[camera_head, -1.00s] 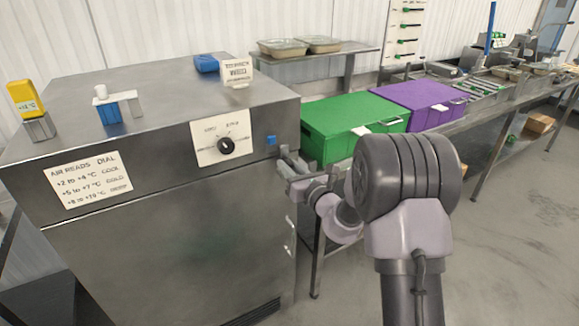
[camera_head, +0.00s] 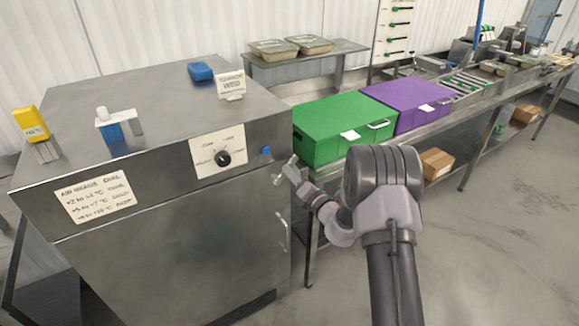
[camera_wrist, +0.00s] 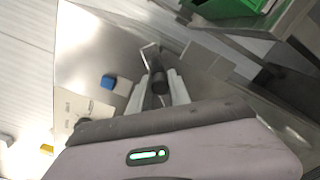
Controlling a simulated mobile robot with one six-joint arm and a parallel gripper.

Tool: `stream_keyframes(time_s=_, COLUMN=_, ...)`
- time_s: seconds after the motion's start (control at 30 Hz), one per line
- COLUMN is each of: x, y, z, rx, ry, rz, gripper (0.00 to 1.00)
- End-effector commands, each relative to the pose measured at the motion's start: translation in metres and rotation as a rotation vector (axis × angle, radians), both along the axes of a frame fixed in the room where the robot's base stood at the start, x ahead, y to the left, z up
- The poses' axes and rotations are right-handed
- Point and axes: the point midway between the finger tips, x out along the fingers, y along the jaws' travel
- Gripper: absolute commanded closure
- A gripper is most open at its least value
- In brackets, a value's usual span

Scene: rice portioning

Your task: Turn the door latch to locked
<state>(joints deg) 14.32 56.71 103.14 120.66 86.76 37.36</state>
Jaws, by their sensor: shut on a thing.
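The steel cabinet (camera_head: 175,240) fills the left of the head view. My gripper (camera_head: 284,171) is at the cabinet's upper right front edge, just below a small blue square (camera_head: 265,150). In the wrist view my gripper (camera_wrist: 160,90) has its pale fingers on either side of the latch, shut on it. In the head view the latch is too small, and partly covered by the gripper, to read its angle.
A dial (camera_head: 223,158) and a temperature card (camera_head: 95,197) are on the cabinet front. A green box (camera_head: 340,120) and a purple box (camera_head: 410,100) stand on the bench to the right, close to my arm. Open floor lies at the right.

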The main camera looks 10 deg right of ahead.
Motion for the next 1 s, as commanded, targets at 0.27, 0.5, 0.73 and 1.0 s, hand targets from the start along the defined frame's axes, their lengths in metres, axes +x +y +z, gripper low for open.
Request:
stream_keyframes(time_s=0.27, x=0.003, y=-0.007, z=-0.006, rx=0.248, ry=0.077, rz=0.003, gripper=1.00)
stream_keyframes(time_s=0.5, x=0.005, y=-0.011, z=-0.016, rx=0.457, ry=0.145, rz=0.003, gripper=1.00)
stream_keyframes(time_s=0.73, x=0.006, y=-0.014, z=-0.024, rx=0.622, ry=0.195, rz=0.002, gripper=1.00)
stream_keyframes(time_s=1.0, x=0.007, y=-0.016, z=-0.031, rx=0.748, ry=0.234, rz=0.001, gripper=1.00)
